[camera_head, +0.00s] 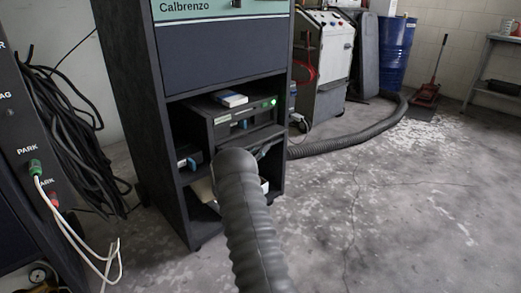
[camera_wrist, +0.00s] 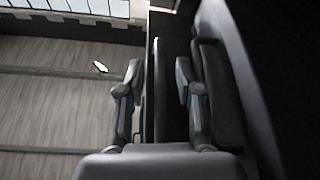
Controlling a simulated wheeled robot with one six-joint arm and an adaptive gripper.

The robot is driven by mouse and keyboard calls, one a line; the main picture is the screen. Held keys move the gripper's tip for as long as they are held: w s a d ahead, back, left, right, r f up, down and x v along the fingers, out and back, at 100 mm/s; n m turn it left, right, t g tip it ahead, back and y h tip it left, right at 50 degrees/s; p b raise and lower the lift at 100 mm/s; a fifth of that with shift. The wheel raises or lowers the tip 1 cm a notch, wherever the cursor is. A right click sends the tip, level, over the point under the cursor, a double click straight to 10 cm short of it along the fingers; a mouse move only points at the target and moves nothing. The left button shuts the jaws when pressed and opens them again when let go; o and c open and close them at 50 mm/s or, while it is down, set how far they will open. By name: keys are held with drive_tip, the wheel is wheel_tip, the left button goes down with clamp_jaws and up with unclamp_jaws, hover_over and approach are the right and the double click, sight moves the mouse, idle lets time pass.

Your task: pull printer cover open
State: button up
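The printer, as far as I can tell, is the dark box-shaped device (camera_head: 238,118) with a green light on the cabinet's open shelf in the head view. I cannot make out the cover's edge there. In the wrist view my gripper (camera_wrist: 160,80) has its two fingers apart. A thin dark panel edge (camera_wrist: 157,110) lies between them, with a gap visible on both sides. It may be the printer cover, but I cannot tell for sure. My gripper cannot be made out in the head view.
The dark cabinet (camera_head: 222,55) surrounds the shelf with side walls. A small blue-and-white box (camera_head: 230,98) lies on top of the device. Hanging cables (camera_head: 75,135) are at the left. A corrugated hose (camera_head: 355,137) lies on the floor behind.

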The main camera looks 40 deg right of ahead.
clamp_jaws()
drive_tip(key=shift+s+r+n+t+y+p, duration=0.15)
drive_tip(key=shift+r+n+t, duration=0.25)
drive_tip(key=shift+n, duration=0.4)
drive_tip(key=shift+s+r+n+t+y+p, duration=0.1)
drive_tip(key=shift+r+n+t+y+p, duration=0.2)
drive_tip(key=shift+n, duration=0.5)
